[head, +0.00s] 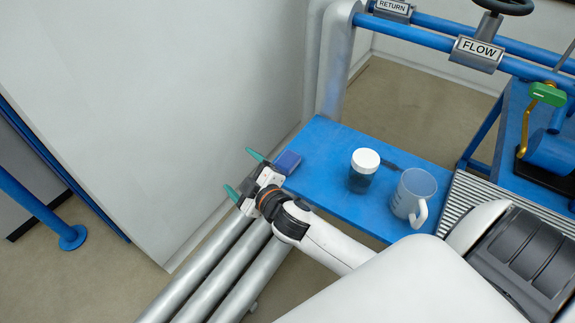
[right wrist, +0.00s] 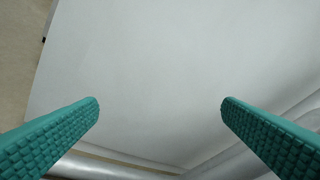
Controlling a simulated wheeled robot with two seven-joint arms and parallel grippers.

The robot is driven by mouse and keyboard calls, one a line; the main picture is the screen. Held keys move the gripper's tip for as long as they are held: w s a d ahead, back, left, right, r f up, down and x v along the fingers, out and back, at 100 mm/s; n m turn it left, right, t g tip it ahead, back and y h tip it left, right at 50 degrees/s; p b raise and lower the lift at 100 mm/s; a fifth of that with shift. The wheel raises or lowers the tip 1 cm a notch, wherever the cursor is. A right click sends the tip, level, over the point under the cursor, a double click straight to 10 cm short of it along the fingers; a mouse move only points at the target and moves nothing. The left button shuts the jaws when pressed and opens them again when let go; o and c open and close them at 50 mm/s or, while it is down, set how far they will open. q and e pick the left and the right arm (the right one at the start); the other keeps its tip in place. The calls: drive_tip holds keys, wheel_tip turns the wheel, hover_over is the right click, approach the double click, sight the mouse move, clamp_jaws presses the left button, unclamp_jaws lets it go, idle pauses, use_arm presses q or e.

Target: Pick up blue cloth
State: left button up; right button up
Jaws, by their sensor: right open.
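The blue cloth (head: 287,162) looks like a small, dark blue folded square. It lies at the left end of the blue table (head: 325,198) in the head view. My right gripper (head: 241,172) is open and empty, just left of the cloth and past the table's left edge. Its green fingers point away from the cloth, toward the left. In the right wrist view the open fingers (right wrist: 160,112) frame only a pale wall and some pipe, and the cloth does not show there. My left gripper is in neither view.
A white-lidded jar (head: 364,168) and a clear jug (head: 412,196) stand on the table, with a small dark item (head: 390,166) behind them. Silver pipes (head: 222,268) run below my right gripper. A pale wall panel (head: 165,110) rises at the left.

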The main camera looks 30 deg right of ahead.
drive_tip(key=w+a+r+n+g+y, duration=0.1)
drive_tip(key=a+r+n+g+y, duration=0.1)
drive_tip(key=a+r+n+y, duration=0.7)
drive_tip(key=w+a+r+n+g+y, duration=0.1)
drive_tip(key=a+r+n+g+y, duration=0.4)
drive_tip(key=n, duration=0.7)
drive_tip(key=n+g+h, duration=0.9)
drive_tip(key=n+h, duration=0.1)
drive_tip(key=h, duration=0.5)
hover_over(287, 159)
wheel_tip(287, 159, down, 13)
drive_tip(key=shift+s+b, duration=0.1)
drive_tip(key=shift+b, duration=0.35)
drive_tip(key=shift+n, duration=0.3)
wheel_tip(287, 159, down, 6)
drive_tip(key=shift+r+b, duration=0.15)
drive_tip(key=shift+b, duration=0.2)
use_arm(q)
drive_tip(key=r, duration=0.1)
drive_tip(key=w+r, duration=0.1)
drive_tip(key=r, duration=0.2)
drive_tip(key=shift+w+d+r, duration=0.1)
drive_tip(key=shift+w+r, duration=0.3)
use_arm(e)
drive_tip(key=c, duration=1.1)
